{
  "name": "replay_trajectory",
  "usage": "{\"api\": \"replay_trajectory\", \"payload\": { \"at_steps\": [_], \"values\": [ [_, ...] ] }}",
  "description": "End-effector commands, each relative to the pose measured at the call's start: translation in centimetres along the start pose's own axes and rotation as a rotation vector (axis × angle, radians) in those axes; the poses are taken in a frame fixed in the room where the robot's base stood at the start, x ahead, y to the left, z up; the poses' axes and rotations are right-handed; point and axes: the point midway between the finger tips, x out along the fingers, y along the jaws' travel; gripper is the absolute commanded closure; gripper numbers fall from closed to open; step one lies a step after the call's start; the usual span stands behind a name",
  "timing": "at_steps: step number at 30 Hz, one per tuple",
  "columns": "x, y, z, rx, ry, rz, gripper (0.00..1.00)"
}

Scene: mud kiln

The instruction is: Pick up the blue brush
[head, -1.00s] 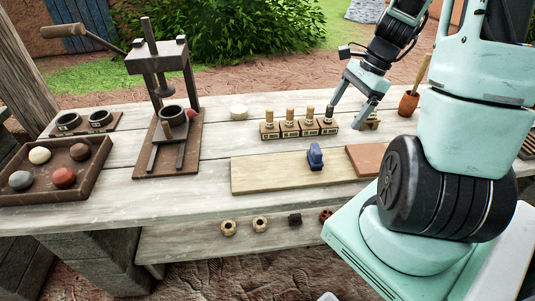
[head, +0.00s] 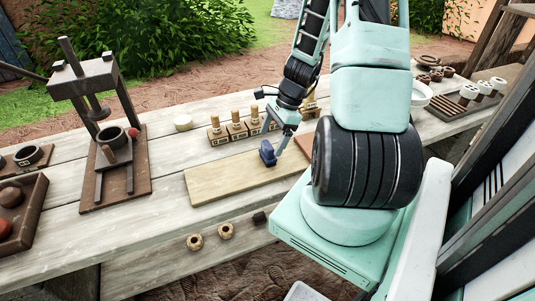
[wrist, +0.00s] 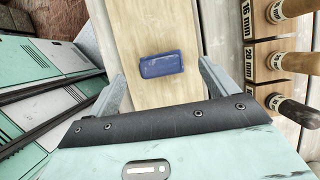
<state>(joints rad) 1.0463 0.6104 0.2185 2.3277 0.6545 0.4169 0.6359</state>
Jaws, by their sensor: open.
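The blue brush (head: 268,153) is a small dark blue block on the pale wooden board (head: 215,183), near the board's right part. In the wrist view the blue brush (wrist: 162,64) lies between and beyond my two fingers, with a gap on each side. My gripper (head: 276,138) is open, pointing down close above the brush in the head view. In the wrist view my gripper (wrist: 162,85) has its fingers spread wide and nothing between them touches. Bristles on the brush are not visible.
Several wooden-handled stamps (head: 236,128) stand in labelled blocks behind the board, to the right in the wrist view (wrist: 285,62). A press (head: 100,130) stands at left. A reddish tile (head: 307,143) lies by the board's right end.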

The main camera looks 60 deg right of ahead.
Motion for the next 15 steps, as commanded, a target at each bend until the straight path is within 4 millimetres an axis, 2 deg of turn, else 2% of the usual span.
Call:
{"api": "replay_trajectory", "payload": {
  "at_steps": [5,12,15],
  "values": [
    [1.4,0.1,0.1,0.0,-0.002,0.003,0.15],
    [4.6,0.0,0.2,0.001,-0.002,0.003,0.15],
    [5.2,0.0,0.2,0.0,0.0,0.001,0.15]
  ]
}}
